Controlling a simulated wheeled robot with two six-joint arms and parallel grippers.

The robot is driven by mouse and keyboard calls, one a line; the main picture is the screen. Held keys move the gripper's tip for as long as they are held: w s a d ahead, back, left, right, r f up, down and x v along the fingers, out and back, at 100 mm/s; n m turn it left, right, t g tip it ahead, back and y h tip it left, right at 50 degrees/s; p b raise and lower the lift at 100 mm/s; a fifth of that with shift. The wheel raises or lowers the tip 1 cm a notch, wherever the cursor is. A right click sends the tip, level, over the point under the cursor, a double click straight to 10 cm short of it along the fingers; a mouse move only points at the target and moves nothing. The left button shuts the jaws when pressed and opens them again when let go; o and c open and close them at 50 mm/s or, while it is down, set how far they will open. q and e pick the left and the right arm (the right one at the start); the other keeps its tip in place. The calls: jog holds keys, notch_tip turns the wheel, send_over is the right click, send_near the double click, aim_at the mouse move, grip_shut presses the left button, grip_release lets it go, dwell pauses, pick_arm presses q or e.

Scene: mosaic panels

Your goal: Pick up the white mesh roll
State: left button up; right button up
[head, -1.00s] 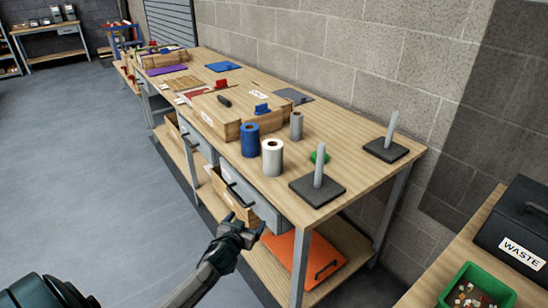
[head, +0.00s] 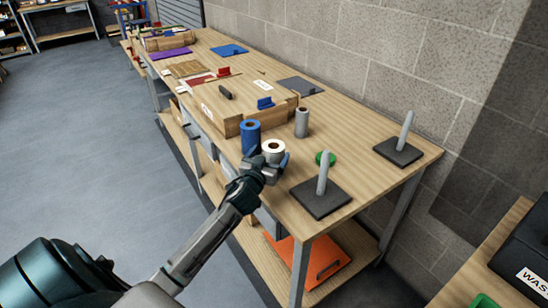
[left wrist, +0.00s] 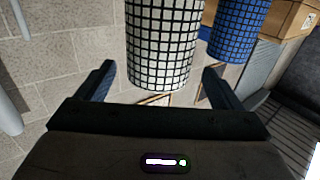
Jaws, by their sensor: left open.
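The white mesh roll (head: 273,147) stands upright near the front edge of the workbench. My left gripper (head: 270,168) is at the roll, and its fingers and wrist hide the roll's lower part in the head view. In the left wrist view the white roll (left wrist: 163,45) shows its grid pattern between and beyond the two open fingers of my left gripper (left wrist: 158,85). Gaps show between the fingers and the roll there. My right gripper is not in view.
A blue mesh roll (head: 250,137) stands just left of the white one, and a grey roll (head: 302,122) behind. A wooden box (head: 232,124) is farther left.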

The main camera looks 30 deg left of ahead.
aim_at(275, 146)
pick_arm(q)
jog(key=shift+w+a, duration=0.1)
jog(key=shift+w, duration=0.35)
jog(key=p+x, duration=0.2)
jog(key=x, duration=0.2)
jog(key=shift+r+p, duration=0.15)
jog(key=shift+p, duration=0.25)
jog(key=shift+w, duration=0.35)
jog(key=shift+c, duration=0.2)
jog(key=c, duration=1.1)
jog(key=shift+c, duration=0.7)
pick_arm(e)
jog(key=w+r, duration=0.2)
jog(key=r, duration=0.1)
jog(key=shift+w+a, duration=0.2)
